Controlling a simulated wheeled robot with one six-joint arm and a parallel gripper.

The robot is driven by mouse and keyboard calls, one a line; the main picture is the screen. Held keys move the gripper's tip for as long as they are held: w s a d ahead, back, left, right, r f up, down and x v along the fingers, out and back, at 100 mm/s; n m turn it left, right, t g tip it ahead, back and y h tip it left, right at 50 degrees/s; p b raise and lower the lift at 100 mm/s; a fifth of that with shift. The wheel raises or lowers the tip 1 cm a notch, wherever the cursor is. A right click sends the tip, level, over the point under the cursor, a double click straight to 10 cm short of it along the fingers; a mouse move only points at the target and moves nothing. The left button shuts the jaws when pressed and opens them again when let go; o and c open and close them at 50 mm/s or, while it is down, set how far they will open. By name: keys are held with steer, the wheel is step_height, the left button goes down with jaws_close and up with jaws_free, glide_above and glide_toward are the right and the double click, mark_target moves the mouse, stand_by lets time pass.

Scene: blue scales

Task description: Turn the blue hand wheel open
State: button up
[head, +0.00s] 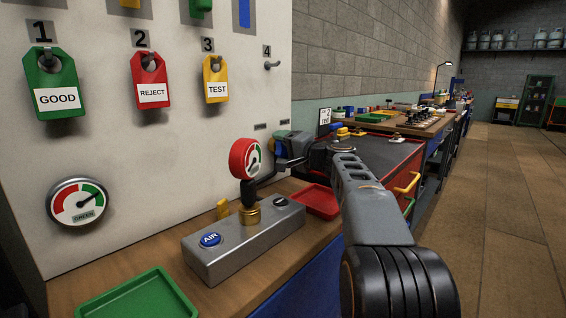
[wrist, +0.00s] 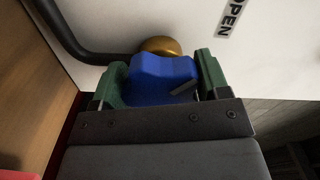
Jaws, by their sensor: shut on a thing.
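The blue hand wheel (wrist: 160,78) sits between the two green fingers of my gripper (wrist: 161,72) in the wrist view, and the fingers are shut on it. A brass fitting (wrist: 166,45) is just behind the wheel, joined to a black pipe (wrist: 75,40). An OPEN label (wrist: 230,18) is on the white panel above and to the right. In the head view my gripper (head: 281,145) is against the panel's right end, and the wheel is mostly hidden behind it.
A grey box with a blue AIR button (head: 210,239) and a red-rimmed gauge (head: 245,158) stands on the bench left of my arm. A green tray (head: 140,297) and a red tray (head: 316,201) lie nearby. Tags hang on the panel above. Open floor is at right.

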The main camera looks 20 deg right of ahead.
steer(key=shift+f+n+b, duration=0.15)
steer(key=shift+n+b, duration=0.75)
steer(key=o, duration=0.9)
steer(key=p+v, duration=0.1)
steer(key=v, duration=1.2)
steer(key=shift+s+d, duration=0.2)
steer(key=shift+s, duration=0.2)
